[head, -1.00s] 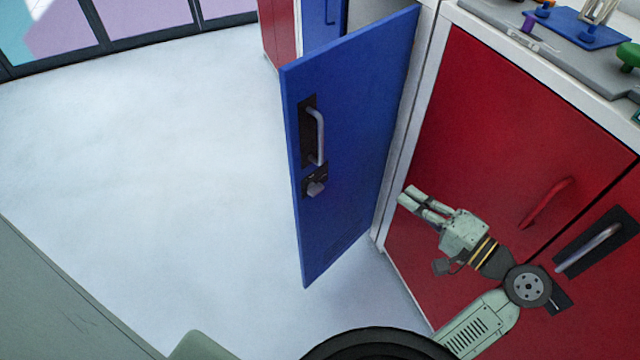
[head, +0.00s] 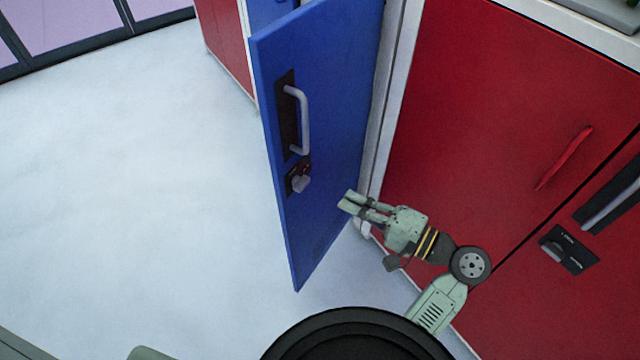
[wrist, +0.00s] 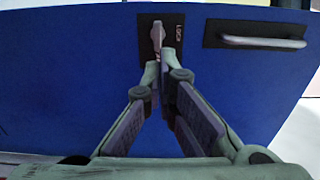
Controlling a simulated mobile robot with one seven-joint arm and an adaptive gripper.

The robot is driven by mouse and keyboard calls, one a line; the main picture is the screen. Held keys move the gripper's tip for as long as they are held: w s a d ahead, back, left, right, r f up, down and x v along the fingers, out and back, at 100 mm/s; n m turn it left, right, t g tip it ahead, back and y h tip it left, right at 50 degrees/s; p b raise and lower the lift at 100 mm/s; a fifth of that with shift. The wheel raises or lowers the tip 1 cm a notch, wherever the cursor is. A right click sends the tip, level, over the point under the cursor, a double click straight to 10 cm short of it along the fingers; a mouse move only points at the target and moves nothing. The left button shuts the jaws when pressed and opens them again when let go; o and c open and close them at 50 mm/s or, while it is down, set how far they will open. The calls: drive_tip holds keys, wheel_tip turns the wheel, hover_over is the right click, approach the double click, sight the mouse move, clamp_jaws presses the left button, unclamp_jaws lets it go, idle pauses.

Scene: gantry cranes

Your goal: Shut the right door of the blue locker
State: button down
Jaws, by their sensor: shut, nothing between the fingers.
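The blue locker's right door (head: 325,130) stands wide open in the head view, its outer face with the handle turned toward me. A grey bar handle (head: 302,120) and a lock knob (head: 299,180) sit near its free edge. My gripper (head: 346,202) is shut and empty, low in front of the door's face near the hinge side. In the wrist view the door (wrist: 70,80) fills most of the picture. The fingertips (wrist: 165,65) overlap the lock plate there, and the handle (wrist: 262,41) is at upper right. I cannot tell whether the fingers touch the door.
A red cabinet (head: 470,130) with a red handle (head: 568,158) stands right of the locker, close beside my arm. Another red cabinet side (head: 224,45) is behind the door. The pale floor (head: 130,190) at left is clear.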

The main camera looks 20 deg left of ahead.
sight(308, 182)
drive_tip(key=p+x, duration=0.1)
drive_tip(key=x, duration=0.7)
